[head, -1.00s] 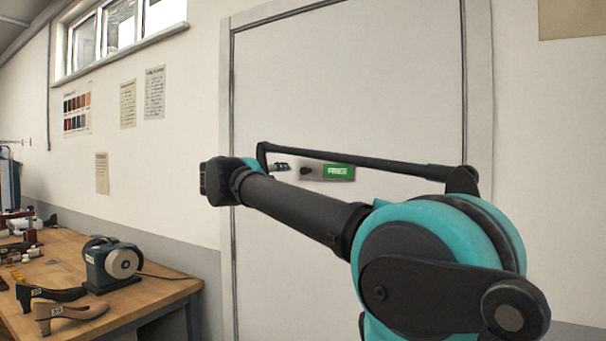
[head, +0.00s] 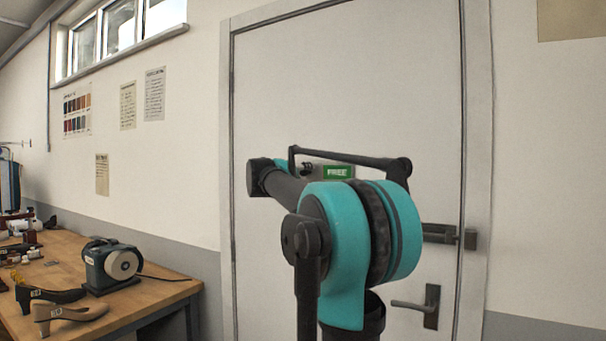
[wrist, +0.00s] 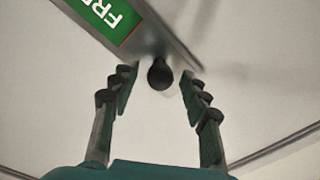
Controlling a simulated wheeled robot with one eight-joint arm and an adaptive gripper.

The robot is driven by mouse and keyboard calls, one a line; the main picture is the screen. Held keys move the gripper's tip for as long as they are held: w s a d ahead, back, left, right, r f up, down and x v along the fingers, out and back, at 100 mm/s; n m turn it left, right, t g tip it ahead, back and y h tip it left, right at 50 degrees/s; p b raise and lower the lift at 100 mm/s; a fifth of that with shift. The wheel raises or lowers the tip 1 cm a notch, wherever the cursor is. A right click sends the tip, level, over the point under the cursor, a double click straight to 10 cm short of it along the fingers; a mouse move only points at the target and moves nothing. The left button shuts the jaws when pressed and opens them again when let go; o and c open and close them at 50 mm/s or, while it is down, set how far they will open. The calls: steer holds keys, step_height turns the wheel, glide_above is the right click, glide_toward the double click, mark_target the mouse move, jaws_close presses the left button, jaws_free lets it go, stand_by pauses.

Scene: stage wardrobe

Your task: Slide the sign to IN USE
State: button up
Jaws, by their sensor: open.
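The sliding sign (head: 338,171) is on the white door and shows a green panel with "FREE". In the wrist view the green panel (wrist: 108,18) lies at the upper left, on a grey metal plate (wrist: 150,35). A round black knob (wrist: 160,74) sticks out by the plate's lower edge. My gripper (wrist: 158,88) is open, with its two fingers on either side of the knob; I see no clear contact.
The door (head: 350,80) has a lever handle (head: 412,305) and a dark latch fitting (head: 440,234) at its right edge. A wooden workbench (head: 150,300) at the left holds a grinder (head: 105,262) and shoe forms (head: 70,312).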

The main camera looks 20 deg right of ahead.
steer(key=shift+w+d, duration=0.35)
steer(key=shift+d, duration=0.05)
jaws_close()
